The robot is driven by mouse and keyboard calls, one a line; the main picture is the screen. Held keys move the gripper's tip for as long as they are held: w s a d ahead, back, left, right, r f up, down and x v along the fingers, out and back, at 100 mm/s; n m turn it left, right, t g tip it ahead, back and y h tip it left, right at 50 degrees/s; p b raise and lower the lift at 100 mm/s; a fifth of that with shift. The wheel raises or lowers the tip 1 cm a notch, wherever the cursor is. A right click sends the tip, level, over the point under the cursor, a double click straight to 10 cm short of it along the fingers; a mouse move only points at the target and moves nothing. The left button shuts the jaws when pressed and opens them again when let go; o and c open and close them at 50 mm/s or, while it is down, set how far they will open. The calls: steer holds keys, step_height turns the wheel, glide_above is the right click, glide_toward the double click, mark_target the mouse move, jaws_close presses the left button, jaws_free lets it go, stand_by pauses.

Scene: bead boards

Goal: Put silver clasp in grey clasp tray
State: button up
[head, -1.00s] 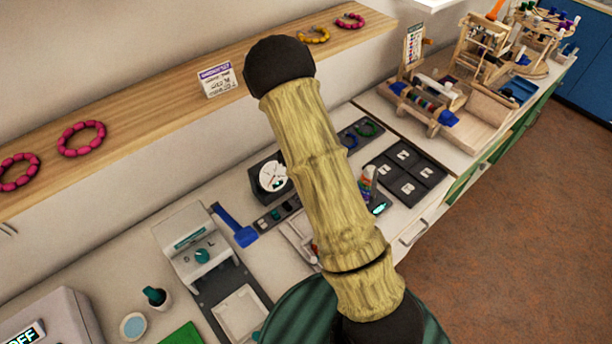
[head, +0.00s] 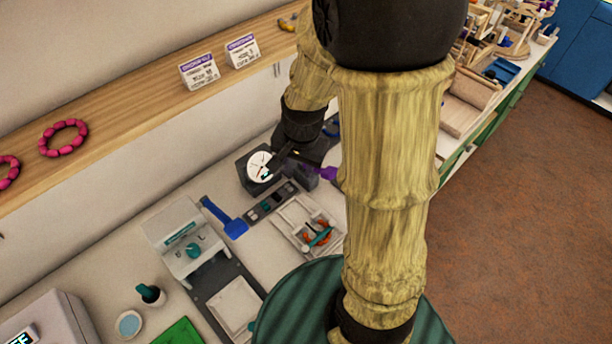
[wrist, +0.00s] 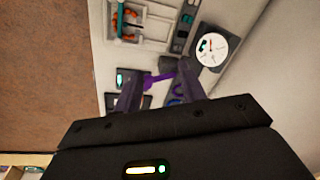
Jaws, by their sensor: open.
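My gripper (wrist: 160,74) is open in the wrist view, its two dark fingers apart above the bench. A bright purple piece (wrist: 160,78) shows between the fingers; I cannot tell whether it is touched. In the head view my gripper (head: 310,163) hangs over the bench near the round dial, partly behind my arm. I cannot make out the silver clasp in either view. A narrow grey compartment strip (head: 270,203) lies on the bench beside the dial, with small pieces in it; I cannot tell whether it is the grey clasp tray. It also shows in the wrist view (wrist: 185,30).
A dial gauge (head: 260,167) stands beside my gripper, also at upper right in the wrist view (wrist: 212,48). A white tray (head: 290,215) holds orange and teal pieces. A blue-handled tool (head: 228,218) lies nearby. A wooden shelf (head: 130,95) runs along the wall.

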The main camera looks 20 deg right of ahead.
steer(key=s+r+n, duration=0.2)
steer(key=s+n, duration=0.4)
steer(key=n, duration=0.2)
steer(key=shift+r+t, duration=0.3)
steer(key=shift+t, duration=0.1)
